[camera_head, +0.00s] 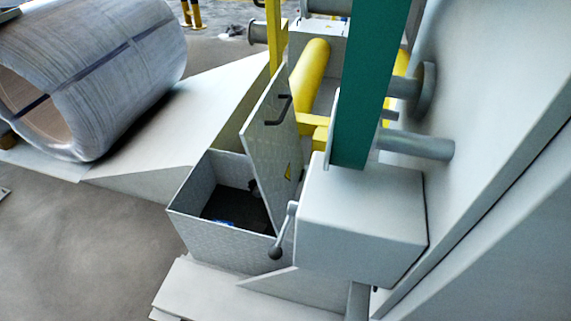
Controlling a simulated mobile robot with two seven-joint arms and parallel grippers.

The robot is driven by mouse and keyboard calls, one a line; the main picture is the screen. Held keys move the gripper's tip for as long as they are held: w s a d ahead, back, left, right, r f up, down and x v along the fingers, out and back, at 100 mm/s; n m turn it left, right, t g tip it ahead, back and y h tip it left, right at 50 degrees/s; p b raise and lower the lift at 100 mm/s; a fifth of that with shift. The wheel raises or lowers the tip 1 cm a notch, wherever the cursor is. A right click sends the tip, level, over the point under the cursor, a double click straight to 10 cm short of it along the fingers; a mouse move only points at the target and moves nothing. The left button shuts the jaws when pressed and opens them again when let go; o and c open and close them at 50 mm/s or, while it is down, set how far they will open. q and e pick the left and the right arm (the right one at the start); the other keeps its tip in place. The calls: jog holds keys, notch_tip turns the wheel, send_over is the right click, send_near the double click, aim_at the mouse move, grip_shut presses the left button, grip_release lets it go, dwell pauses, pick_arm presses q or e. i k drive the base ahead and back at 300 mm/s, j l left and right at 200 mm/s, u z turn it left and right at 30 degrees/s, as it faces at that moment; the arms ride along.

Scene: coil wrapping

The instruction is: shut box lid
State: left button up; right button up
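The grey metal box (215,242) stands on the floor in the middle of the view, its top open. Its lid (270,136) is raised and stands nearly upright at the box's right side. Neither of my grippers is in view.
A grey machine housing with a lever (281,236) stands close to the right of the lid. A large wrapped coil (125,65) lies at upper left. The floor (85,255) at lower left is clear.

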aim_at(270, 137)
jog(key=i+j, duration=0.1)
jog(key=j, duration=0.45)
jog(key=i+j, duration=0.1)
jog(key=j, duration=0.5)
jog(key=i+j, duration=0.1)
jog(key=j, duration=1)
jog(key=i+z, duration=0.05)
jog(key=i, duration=0.05)
